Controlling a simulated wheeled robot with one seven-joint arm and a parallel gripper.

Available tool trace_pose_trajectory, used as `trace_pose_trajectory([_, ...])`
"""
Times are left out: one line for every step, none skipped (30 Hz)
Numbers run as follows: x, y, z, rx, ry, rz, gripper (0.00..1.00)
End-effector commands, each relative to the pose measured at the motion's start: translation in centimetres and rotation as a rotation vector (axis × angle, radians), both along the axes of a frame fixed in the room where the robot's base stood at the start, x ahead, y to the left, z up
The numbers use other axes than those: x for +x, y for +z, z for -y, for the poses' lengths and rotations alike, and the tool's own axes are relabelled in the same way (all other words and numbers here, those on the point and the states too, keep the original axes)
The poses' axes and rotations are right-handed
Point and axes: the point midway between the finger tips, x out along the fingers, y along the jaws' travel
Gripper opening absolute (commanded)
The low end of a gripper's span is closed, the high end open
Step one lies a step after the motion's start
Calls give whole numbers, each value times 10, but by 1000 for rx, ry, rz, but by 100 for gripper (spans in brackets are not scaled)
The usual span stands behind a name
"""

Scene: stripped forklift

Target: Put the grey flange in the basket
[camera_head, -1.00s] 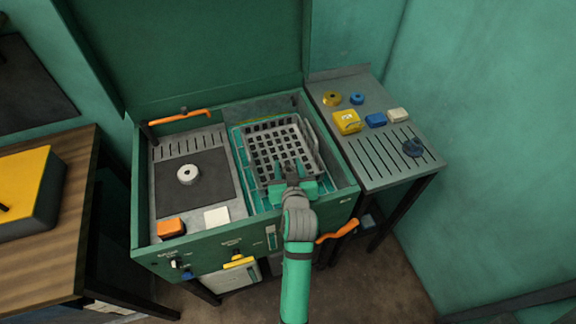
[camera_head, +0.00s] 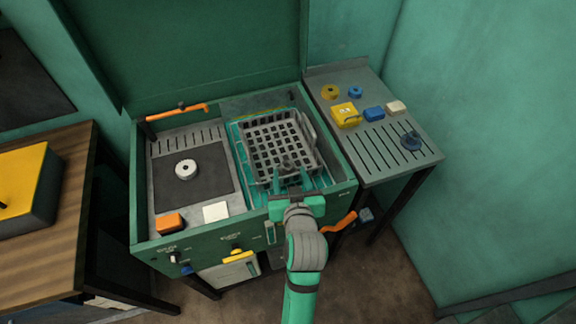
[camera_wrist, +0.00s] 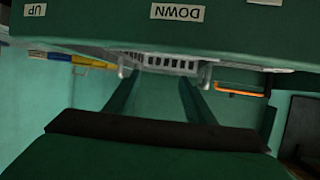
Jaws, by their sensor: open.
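The grey mesh basket (camera_head: 312,150) stands in the right-hand bay of the green machine. A small dark grey round piece (camera_head: 287,163) shows at the basket's near end, just beyond my gripper; I cannot tell whether it is the grey flange or part of the basket. A pale grey ring (camera_head: 186,169) with a dark centre hole lies on the black plate in the left bay. My gripper (camera_head: 291,176) is open at the basket's near edge, with nothing seen between its fingers. In the wrist view, the fingers (camera_wrist: 170,88) are apart below the basket's rim (camera_wrist: 170,62).
An orange block (camera_head: 171,223) and a white block (camera_head: 216,212) sit at the left bay's front. The raised lid (camera_head: 200,50) stands behind.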

Motion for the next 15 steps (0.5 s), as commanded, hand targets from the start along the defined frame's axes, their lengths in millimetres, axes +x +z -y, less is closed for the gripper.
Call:
trace_pose_trajectory([-7, 3, 1, 0, 0, 1, 49])
trace_pose_trajectory([-10, 4, 1, 0, 0, 1, 49])
trace_pose_trajectory([-14, 5, 1, 1, 1, 0, 49])
trace_pose_trajectory([-16, 6, 2, 1, 1, 0, 49])
trace_pose_trajectory([-18, 8, 2, 1, 1, 1, 49])
trace_pose_trajectory([-20, 8, 2, 1, 1, 1, 49])
trace_pose_trajectory([-21, 9, 2, 0, 1, 0, 49])
trace_pose_trajectory([-22, 9, 2, 0, 1, 0, 49])
trace_pose_trajectory([-23, 9, 2, 0, 1, 0, 49])
trace_pose_trajectory([-23, 10, 2, 0, 0, 0, 49])
trace_pose_trajectory([-23, 10, 3, 0, 0, 0, 49])
trace_pose_trajectory([-24, 10, 3, 0, 0, 0, 49])
trace_pose_trajectory([-23, 10, 3, 0, 0, 0, 49])
trace_pose_trajectory([-23, 10, 3, 0, 1, 0, 49])
trace_pose_trajectory([-23, 10, 2, 0, 1, 0, 49])
